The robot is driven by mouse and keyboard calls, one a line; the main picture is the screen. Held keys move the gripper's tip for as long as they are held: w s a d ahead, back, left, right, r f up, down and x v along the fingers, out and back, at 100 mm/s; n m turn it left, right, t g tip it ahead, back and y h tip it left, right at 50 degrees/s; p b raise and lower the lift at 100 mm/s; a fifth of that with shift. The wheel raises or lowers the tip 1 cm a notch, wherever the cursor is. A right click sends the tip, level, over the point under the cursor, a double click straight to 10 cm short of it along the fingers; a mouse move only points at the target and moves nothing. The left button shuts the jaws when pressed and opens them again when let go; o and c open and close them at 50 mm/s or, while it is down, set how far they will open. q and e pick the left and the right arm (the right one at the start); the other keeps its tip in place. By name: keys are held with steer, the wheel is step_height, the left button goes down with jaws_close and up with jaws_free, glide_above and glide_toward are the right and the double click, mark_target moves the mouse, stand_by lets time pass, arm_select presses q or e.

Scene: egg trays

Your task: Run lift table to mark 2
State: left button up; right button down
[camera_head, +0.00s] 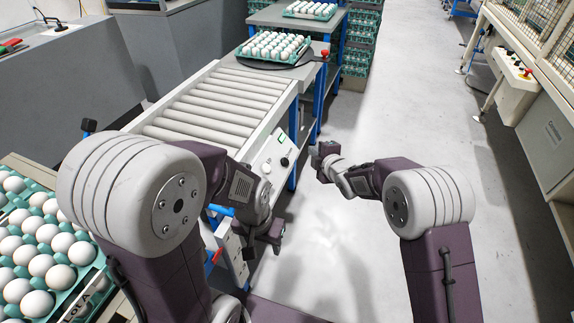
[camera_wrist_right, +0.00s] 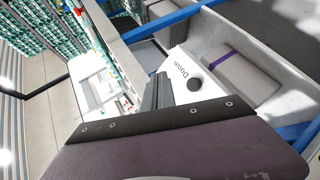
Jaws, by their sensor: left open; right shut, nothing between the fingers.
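A white control panel (camera_head: 272,158) with dark knobs is on the near right side of the roller conveyor. In the right wrist view, a white panel (camera_wrist_right: 205,65) bears the word "Down" beside a round black button (camera_wrist_right: 194,85). My right gripper (camera_head: 322,152) is shut and empty, right of the panel in the head view. Its dark fingers (camera_wrist_right: 158,92) stand left of the button in the right wrist view; whether they touch the panel cannot be told. My left gripper (camera_head: 272,234) is open, low below the conveyor's near end. I cannot make out any height mark.
The roller conveyor (camera_head: 207,108) is bare. More eggs in a tray (camera_head: 97,270) are at the left. The floor (camera_head: 385,85) to the right is clear.

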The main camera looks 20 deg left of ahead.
mark_target(285, 162)
steer(key=a+f+b, duration=0.5)
steer(key=a+f, duration=0.1)
steer(key=shift+a+b, duration=0.3)
steer(key=shift+w+r, duration=0.1)
stand_by(2.0)
steer(key=shift+a+f+b, duration=0.25)
steer(key=shift+f+b, duration=0.05)
